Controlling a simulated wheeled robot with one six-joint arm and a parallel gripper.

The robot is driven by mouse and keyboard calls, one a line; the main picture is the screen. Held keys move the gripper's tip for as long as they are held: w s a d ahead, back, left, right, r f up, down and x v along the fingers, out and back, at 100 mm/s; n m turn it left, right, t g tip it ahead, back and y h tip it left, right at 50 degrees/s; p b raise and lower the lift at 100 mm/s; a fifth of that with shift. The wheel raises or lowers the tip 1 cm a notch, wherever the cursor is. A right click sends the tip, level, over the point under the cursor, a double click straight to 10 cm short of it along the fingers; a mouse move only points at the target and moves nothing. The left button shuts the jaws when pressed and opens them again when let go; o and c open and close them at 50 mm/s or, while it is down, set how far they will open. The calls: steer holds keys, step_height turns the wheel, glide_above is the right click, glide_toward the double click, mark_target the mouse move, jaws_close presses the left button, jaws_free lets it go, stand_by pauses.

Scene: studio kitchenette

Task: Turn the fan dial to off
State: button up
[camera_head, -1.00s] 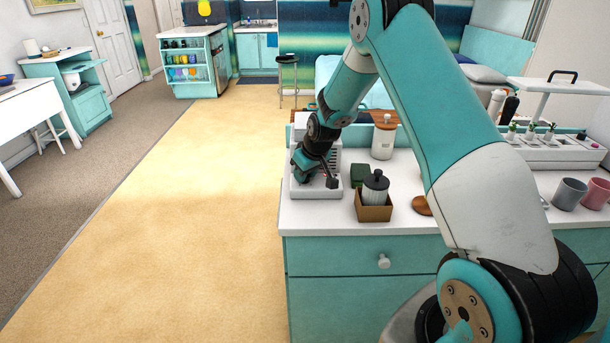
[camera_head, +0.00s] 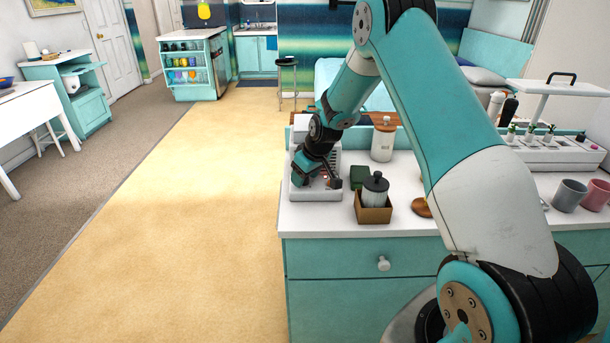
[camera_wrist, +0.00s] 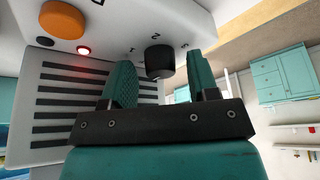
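The fan is a white unit with dark slats; in the head view (camera_head: 331,158) it stands on the counter, partly hidden by my arm. In the wrist view its white housing (camera_wrist: 195,14) carries a black dial (camera_wrist: 159,56) with the numbers 1, 2 and 3 around it. I cannot tell which mark the dial points to. A small red light (camera_wrist: 83,51) glows beside a large orange button (camera_wrist: 62,19). My gripper (camera_wrist: 158,66) is open, its teal fingers apart on either side of the dial in the picture; contact cannot be told. My gripper also shows in the head view (camera_head: 328,182).
A brown box (camera_head: 373,214) holding a dark-lidded jar (camera_head: 376,190) stands just right of the fan, with a small green box (camera_head: 360,177) behind. A white canister (camera_head: 383,142) is farther back. Open floor lies left of the counter (camera_head: 340,222).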

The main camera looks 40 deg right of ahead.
steer(key=b+v, duration=0.1)
steer(key=v, duration=1.6)
steer(key=shift+r+b, duration=0.2)
steer(key=shift+b, duration=0.15)
steer(key=shift+s+a, duration=0.1)
